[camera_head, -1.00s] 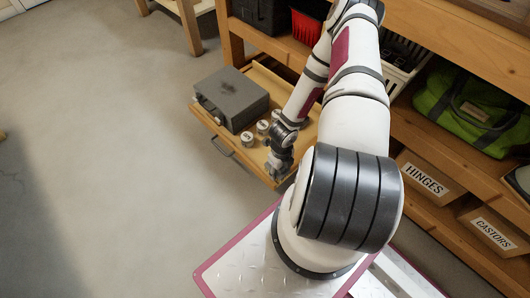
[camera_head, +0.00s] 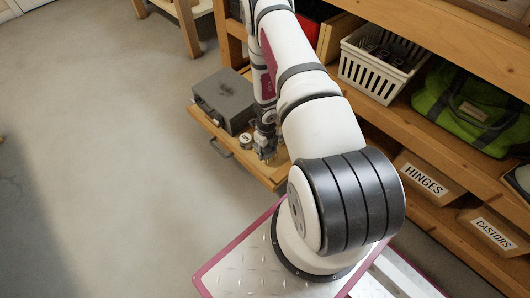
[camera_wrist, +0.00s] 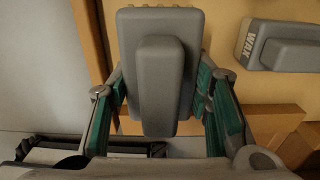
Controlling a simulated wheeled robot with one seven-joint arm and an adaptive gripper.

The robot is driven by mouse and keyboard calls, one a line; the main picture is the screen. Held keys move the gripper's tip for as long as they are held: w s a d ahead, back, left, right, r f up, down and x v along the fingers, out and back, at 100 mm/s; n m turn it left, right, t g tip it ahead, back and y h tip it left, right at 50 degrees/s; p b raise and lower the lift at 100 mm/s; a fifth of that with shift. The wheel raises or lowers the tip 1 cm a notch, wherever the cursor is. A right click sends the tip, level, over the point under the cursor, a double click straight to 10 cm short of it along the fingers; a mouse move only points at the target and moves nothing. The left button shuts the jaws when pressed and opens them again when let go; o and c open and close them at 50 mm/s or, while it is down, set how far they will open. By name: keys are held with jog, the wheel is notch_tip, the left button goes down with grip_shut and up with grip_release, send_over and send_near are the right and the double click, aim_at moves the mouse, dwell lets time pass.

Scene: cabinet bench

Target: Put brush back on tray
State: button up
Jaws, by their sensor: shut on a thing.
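The brush (camera_wrist: 160,75) is a grey block with a raised grey grip and small tan bumps along its top edge. It fills the middle of the wrist view, between the green-padded fingers of my gripper (camera_wrist: 162,95), which is shut on it. In the head view my gripper (camera_head: 265,152) is low over the pulled-out wooden tray (camera_head: 262,171); the brush is too small to make out there. I cannot tell whether it touches the wood below.
A grey block labelled WAX (camera_wrist: 285,45) lies right of the brush in the wrist view. A grey case (camera_head: 225,97) and a tin (camera_head: 245,141) stand on the tray. The shelf unit behind holds a white basket (camera_head: 378,65) and a green bag (camera_head: 470,108). The floor left is clear.

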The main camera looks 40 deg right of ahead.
aim_at(265, 153)
jog(key=shift+w+d+r+p, duration=0.1)
jog(key=shift+w+r+p, duration=0.15)
jog(key=shift+w, duration=0.4)
jog(key=shift+f+b, duration=1.05)
jog(key=shift+f, duration=0.85)
jog(key=shift+s, duration=0.1)
jog(key=shift+f, duration=0.15)
jog(key=o, duration=1.3)
jog(key=shift+r, duration=0.2)
